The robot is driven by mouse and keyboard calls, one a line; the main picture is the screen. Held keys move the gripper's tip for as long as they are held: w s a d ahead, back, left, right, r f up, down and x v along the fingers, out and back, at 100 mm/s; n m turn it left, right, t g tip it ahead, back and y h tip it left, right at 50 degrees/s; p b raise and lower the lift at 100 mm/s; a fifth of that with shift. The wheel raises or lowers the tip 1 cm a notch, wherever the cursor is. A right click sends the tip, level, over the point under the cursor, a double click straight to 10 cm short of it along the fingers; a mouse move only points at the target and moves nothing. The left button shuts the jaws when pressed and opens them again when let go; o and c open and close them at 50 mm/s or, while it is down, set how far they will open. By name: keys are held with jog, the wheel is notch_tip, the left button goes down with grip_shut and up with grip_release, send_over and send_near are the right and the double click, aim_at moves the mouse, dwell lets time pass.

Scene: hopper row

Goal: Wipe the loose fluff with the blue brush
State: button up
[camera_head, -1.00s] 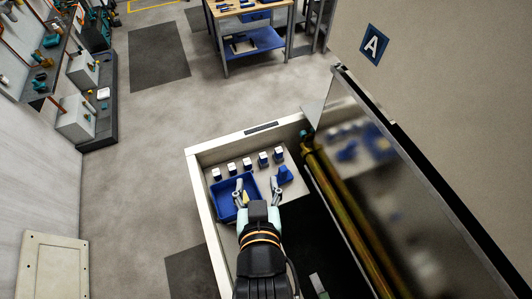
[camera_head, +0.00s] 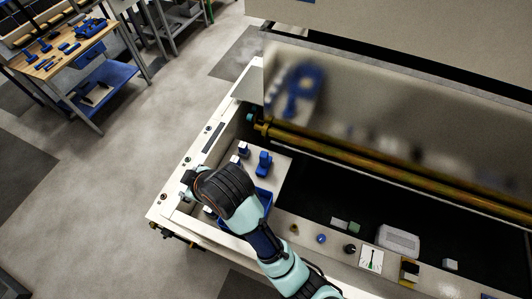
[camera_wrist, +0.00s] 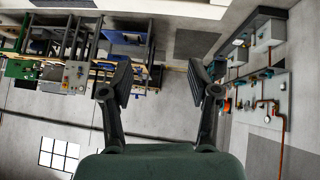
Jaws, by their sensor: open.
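A blue object (camera_head: 264,163), which may be the brush, stands on the pale ledge inside the white-framed machine. I cannot make out its bristles. A blue tray (camera_head: 265,198) sits just below it in the picture, partly hidden by my arm. I cannot pick out any loose fluff for sure. In the head view my gripper (camera_head: 187,184) is over the left rim of the machine, left of the blue object and mostly hidden behind my wrist. In the wrist view my gripper (camera_wrist: 160,84) is open and empty, with its fingers apart and facing the room.
Small white-and-blue blocks (camera_head: 242,149) stand beside the blue object. A brass-coloured roller (camera_head: 350,153) spans the dark opening. A grey box (camera_head: 398,240), a white card (camera_head: 371,259) and several small items lie along the front ledge.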

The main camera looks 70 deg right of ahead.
jog(key=s+d+f+g+b, duration=0.3)
jog(key=d+f, duration=0.4)
jog(key=d, duration=0.7)
jog(key=y+b, duration=0.2)
send_over(265, 154)
jog(key=s, duration=0.3)
notch_tip(265, 154, down, 4)
jog(key=shift+g, duration=0.4)
jog(key=x, duration=0.8)
jog(key=shift+w, duration=0.15)
grip_shut()
jog(key=c, duration=0.7)
grip_release()
grip_shut()
jog(key=shift+r, duration=0.1)
